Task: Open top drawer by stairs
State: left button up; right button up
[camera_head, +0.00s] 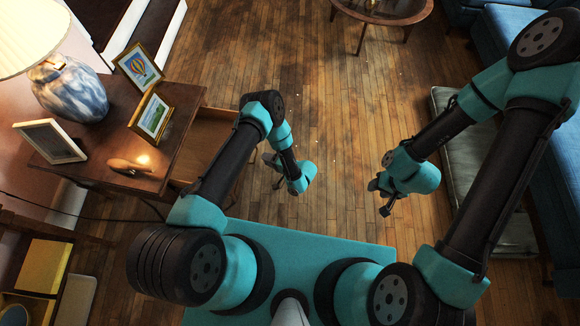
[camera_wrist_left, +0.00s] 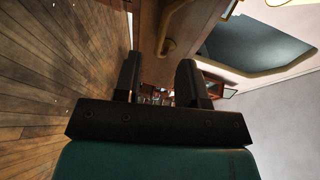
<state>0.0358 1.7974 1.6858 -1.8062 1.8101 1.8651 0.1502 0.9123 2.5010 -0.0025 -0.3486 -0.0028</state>
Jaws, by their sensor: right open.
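The brown wooden side table (camera_head: 190,118) stands at the left in the head view, below the stairs (camera_head: 120,25). Its drawer (camera_head: 208,142) sticks out to the right from under the tabletop, its open inside partly showing; my left arm hides part of it. My left gripper (camera_head: 274,168) is to the right of the drawer, apart from it. In the left wrist view its two fingers (camera_wrist_left: 160,82) are spread with nothing held between them. A curved brass-coloured handle (camera_wrist_left: 169,46) on a wooden face shows beyond them. My right gripper (camera_head: 377,197) is open and empty over the floor.
A blue lamp (camera_head: 72,92), picture frames (camera_head: 153,116) and a small wooden object (camera_head: 132,165) stand on the table. A grey cushion (camera_head: 490,200) and blue sofa (camera_head: 550,165) are right. The middle floor (camera_head: 335,110) is clear.

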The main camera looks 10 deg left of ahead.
pick_arm(q)
jog(key=v, duration=1.1)
jog(key=shift+s, duration=0.1)
jog(key=s+a+r+n+g+h, duration=0.1)
jog(key=s+a+r+g+h, duration=0.25)
jog(key=s+g+h, duration=0.25)
jog(key=s+a+r+g+h, duration=0.3)
jog(key=s+a+g+h, duration=0.1)
jog(key=s+g+h, duration=0.15)
jog(key=a+r+n+t+h, duration=0.1)
jog(key=a+r+t+h, duration=0.2)
jog(key=r, duration=0.3)
jog(key=a+r+n+t+h, duration=0.2)
jog(key=a+r+t+h, duration=0.1)
jog(key=r, duration=0.4)
jog(key=shift+w+t+h, duration=0.3)
jog(key=shift+t+h, duration=0.45)
jog(key=shift+t, duration=0.4)
